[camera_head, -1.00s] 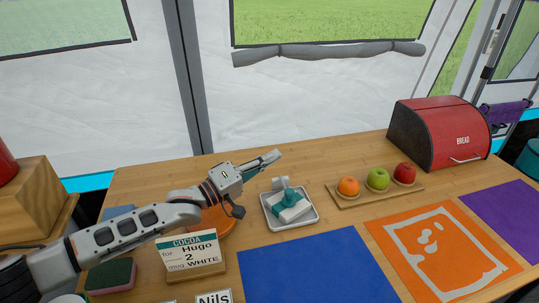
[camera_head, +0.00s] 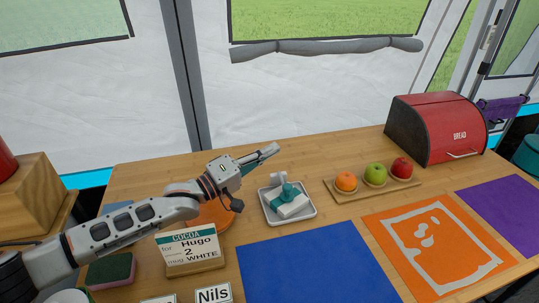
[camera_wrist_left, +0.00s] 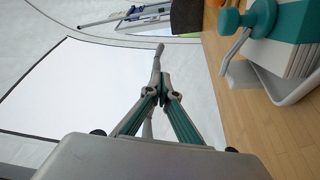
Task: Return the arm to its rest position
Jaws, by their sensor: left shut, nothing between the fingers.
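My left arm comes in from the left over the wooden table (camera_head: 160,184). Its gripper (camera_head: 268,151) is shut and empty, held above the table behind and to the left of a white tray (camera_head: 311,211). On the tray is a white and teal item with a teal knob (camera_head: 289,193). In the left wrist view the gripper's fingertips (camera_wrist_left: 160,78) meet, with nothing between them, and the teal and white item shows at the top right. My right gripper is not in view.
An orange round plate (camera_head: 215,215) lies partly under my left arm. A cocoa sign (camera_head: 190,247) and a sponge (camera_head: 110,270) stand at the front left. A fruit board (camera_head: 411,183) and red bread box (camera_head: 437,128) are at the right. The blue mat (camera_head: 315,265) is bare.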

